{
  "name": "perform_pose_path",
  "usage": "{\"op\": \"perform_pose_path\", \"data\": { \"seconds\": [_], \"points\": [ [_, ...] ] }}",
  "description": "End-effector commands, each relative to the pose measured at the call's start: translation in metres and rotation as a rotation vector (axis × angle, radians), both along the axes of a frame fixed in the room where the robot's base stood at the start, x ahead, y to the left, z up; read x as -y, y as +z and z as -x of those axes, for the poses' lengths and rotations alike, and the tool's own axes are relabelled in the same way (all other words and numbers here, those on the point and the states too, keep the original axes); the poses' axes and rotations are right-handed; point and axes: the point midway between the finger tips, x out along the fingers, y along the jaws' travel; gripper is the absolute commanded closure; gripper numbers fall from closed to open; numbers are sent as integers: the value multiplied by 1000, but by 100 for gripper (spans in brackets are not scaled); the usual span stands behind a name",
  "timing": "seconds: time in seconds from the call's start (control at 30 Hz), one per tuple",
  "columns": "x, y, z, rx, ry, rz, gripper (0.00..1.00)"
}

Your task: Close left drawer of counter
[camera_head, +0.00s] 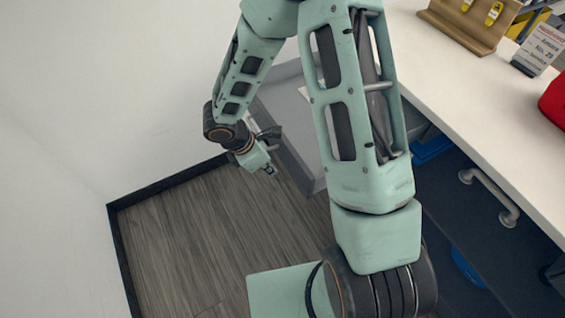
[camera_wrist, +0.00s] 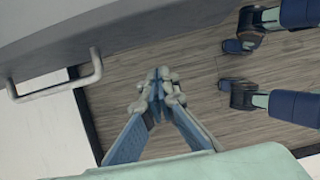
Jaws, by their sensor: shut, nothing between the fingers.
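The counter (camera_head: 470,110) has a white top and runs down the right side of the head view. Its grey left drawer (camera_head: 291,152) stands pulled out, partly hidden behind my arm. In the wrist view, the drawer's grey front (camera_wrist: 150,32) fills the top, with a pale bar handle (camera_wrist: 97,68) at the left. My gripper (camera_head: 270,171) is just outside the drawer front, low over the floor. In the wrist view, my gripper (camera_wrist: 157,92) is shut and empty, its fingertips below the grey front and right of the handle. I cannot tell whether it touches the drawer.
A white wall (camera_head: 90,90) with dark skirting stands close on the left. Wood-look floor (camera_head: 200,240) is clear below my gripper. Another metal handle (camera_head: 490,196) sticks out under the counter. A wooden stand (camera_head: 465,25), a sign (camera_head: 538,50) and a red object (camera_head: 553,100) are on top.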

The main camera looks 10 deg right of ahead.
Motion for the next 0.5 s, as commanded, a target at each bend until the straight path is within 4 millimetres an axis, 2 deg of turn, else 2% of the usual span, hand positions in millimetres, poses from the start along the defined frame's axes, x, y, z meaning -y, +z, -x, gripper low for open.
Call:
{"op": "perform_pose_path", "data": {
  "seconds": [0.1,0.2,0.5],
  "points": [
    [19,2,-6,1,-5,1,100],
    [29,1,-9,0,-3,1,100],
    [39,0,-13,1,-1,0,100]
  ]
}}
